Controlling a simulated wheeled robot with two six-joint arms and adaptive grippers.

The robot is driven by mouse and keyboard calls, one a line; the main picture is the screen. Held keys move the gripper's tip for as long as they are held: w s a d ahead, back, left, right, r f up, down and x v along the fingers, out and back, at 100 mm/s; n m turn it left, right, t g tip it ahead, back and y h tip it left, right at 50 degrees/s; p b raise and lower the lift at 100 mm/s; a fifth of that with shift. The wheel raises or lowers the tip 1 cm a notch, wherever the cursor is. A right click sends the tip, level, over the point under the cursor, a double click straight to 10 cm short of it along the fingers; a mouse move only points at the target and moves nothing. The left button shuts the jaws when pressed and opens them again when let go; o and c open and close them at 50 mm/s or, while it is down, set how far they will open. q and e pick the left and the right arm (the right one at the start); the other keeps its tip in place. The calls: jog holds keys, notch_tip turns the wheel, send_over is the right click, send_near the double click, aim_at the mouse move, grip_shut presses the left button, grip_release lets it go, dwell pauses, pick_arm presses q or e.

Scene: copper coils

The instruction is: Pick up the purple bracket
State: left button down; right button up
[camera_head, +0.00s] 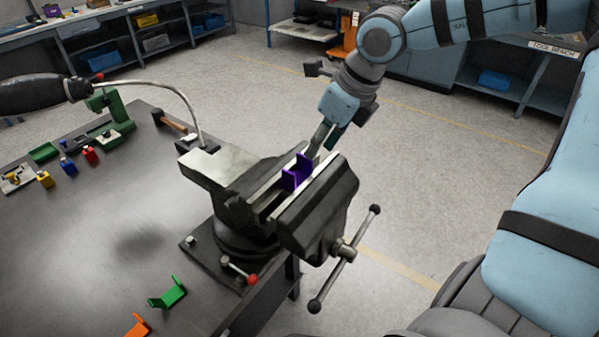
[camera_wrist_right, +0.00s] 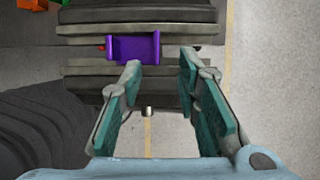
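The purple bracket (camera_head: 297,172) sits upright in the gap between the jaws of the dark bench vise (camera_head: 232,178). In the right wrist view the bracket (camera_wrist_right: 135,48) shows as a purple channel with raised ends, lying across the vise gap. I cannot tell whether a fingertip touches the vise. My left gripper is not in view.
The vise is fixed at the corner of a dark workbench (camera_head: 110,220); its screw handle (camera_head: 345,258) sticks out right. A green bracket (camera_head: 167,293) and an orange one (camera_head: 137,326) lie in front. A black-handled lamp (camera_head: 40,93) arches over the left side.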

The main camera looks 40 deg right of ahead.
aim_at(305, 157)
jog(key=f, duration=0.1)
jog(key=w+a+f, duration=0.1)
jog(key=w+f+p, duration=0.1)
jog(key=shift+a+f, duration=0.1)
jog(key=shift+a, duration=0.15)
jog(key=shift+w+d+f, duration=0.1)
jog(key=shift+w+f, duration=0.2)
jog(key=shift+d, duration=0.1)
jog(key=c, duration=0.3)
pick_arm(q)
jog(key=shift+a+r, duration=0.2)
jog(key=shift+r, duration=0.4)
pick_arm(e)
jog(key=shift+s, duration=0.1)
grip_shut()
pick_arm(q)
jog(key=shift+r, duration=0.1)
pick_arm(e)
jog(key=shift+r, duration=0.1)
